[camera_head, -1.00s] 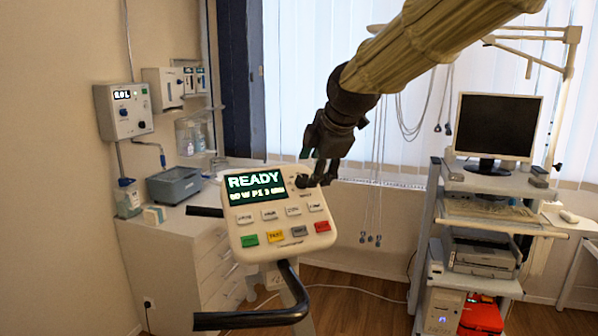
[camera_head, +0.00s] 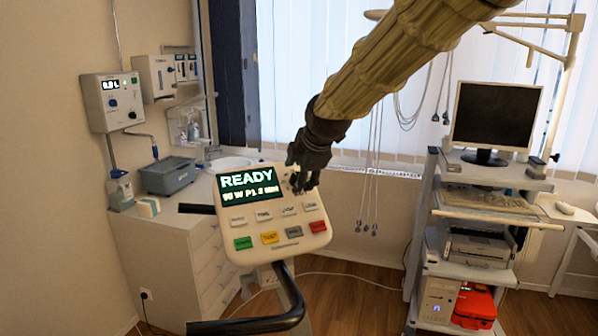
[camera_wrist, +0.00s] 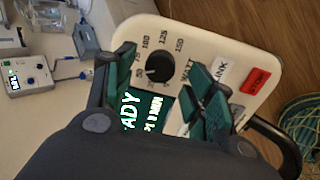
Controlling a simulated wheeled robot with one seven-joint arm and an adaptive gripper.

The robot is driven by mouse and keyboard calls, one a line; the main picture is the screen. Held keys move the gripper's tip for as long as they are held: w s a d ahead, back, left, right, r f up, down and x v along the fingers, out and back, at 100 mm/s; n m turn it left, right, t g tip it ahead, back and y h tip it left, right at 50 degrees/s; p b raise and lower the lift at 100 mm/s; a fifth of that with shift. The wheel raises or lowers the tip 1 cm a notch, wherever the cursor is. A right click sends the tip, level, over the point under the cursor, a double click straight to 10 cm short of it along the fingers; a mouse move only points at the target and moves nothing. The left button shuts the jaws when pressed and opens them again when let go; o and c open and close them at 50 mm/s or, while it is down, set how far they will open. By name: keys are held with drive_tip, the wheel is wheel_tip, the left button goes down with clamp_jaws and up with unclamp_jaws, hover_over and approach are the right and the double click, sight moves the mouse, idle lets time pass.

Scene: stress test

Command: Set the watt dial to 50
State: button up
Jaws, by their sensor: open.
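The white control panel (camera_head: 272,222) faces me on its stand, with a screen (camera_head: 248,188) showing READY and a smaller line in watts and minutes whose first digit is unclear. The black watt dial (camera_wrist: 159,68) is at the middle of the wrist view, ringed by 50, 75, 100, 125 and 150. Its pointer seems toward the 50 side, but I cannot tell exactly. My gripper (camera_head: 302,184) is open over the panel's upper right and largely hides the dial in the head view. Its green-padded fingers stand either side of the dial in the wrist view, with visible gaps.
Several buttons (camera_head: 269,238) line the panel below the screen. A black handlebar (camera_head: 290,300) curves below it. A cabinet (camera_head: 165,240) stands left, and a cart with a monitor (camera_head: 495,115) stands right. Open floor lies between the panel and cart.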

drive_tip(key=shift+x, duration=0.95)
drive_tip(key=c, duration=1)
drive_tip(key=shift+n, duration=0.3)
drive_tip(key=shift+n+p, duration=0.3)
drive_tip(key=shift+n, duration=0.9)
